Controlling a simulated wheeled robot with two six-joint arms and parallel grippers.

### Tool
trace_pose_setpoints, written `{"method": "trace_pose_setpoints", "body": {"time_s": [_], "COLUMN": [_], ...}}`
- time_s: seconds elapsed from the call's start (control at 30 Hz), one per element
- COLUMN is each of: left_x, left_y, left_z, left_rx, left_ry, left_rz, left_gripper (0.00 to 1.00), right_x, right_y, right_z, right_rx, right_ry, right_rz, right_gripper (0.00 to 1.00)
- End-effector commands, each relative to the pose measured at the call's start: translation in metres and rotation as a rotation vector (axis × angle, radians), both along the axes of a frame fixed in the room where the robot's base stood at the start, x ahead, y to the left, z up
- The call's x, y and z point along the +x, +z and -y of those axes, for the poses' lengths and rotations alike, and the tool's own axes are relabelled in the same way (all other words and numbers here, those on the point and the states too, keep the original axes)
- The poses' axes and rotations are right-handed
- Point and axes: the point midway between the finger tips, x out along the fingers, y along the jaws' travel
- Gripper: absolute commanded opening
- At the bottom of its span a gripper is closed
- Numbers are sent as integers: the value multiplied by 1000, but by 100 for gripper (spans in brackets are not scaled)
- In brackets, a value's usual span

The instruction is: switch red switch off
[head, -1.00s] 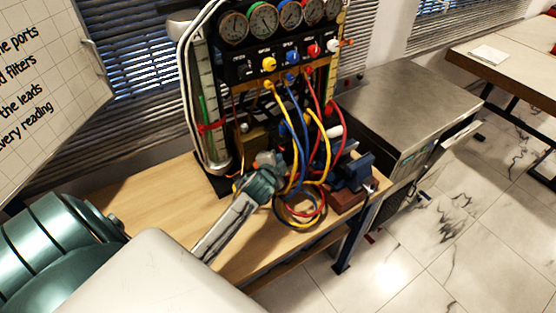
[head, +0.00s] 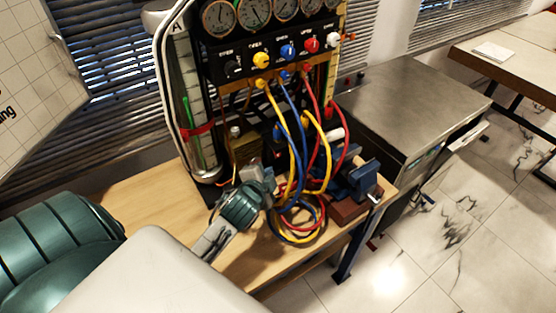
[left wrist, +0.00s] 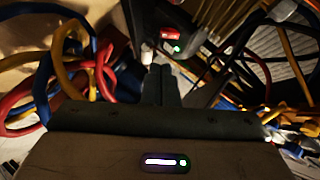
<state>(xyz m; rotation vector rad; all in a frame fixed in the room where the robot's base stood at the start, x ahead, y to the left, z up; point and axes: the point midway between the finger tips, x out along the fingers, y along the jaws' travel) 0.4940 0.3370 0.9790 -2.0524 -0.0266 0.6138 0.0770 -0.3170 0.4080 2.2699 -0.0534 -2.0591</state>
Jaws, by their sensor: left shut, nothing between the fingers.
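The gauge rig (head: 224,73) stands on a wooden bench, with round gauges at its top and a row of coloured knobs below. My left gripper (head: 264,178) is low in front of the rig, beside the looped hoses. In the left wrist view its fingers (left wrist: 160,78) are closed together with nothing between them. Just beyond the fingertips, a small red switch (left wrist: 170,34) sits on a dark box, with a small lit green-white spot close by. The fingertips look close to the switch; I cannot tell whether they touch. In the head view the switch is mostly hidden.
Yellow, blue and red hoses (head: 301,222) hang in loops right of my gripper. A blue vise (head: 357,180) stands at the bench's right end. The wooden bench top (head: 150,198) is clear at left. A steel-topped cabinet (head: 402,98) stands to the right.

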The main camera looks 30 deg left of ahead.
Motion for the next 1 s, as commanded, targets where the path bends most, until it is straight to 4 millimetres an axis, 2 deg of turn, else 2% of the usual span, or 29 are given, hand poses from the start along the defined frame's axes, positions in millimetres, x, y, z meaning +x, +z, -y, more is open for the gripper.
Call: {"method": "trace_pose_setpoints", "body": {"time_s": [0.03,0.13,0.43,0.6,0.8,1.0], "left_x": [1,6,48,71,85,88], "left_y": [0,-2,-20,-31,-39,-42], "left_z": [0,-2,-14,-21,-25,-26], "left_rx": [0,0,0,0,1,1], "left_ry": [0,1,0,0,-1,0], "left_rz": [0,-1,-1,0,0,0], "left_gripper": [0,0,0,0,0,0], "right_x": [-8,-12,10,11,7,3], "right_y": [0,2,19,25,29,29], "right_z": [2,3,-4,-12,-12,-7], "right_rx": [-2,-4,5,13,13,8], "right_ry": [0,0,-2,-4,-4,-3], "right_rz": [-10,-16,12,14,9,4], "right_gripper": [52,52,52,52,52,52]}}
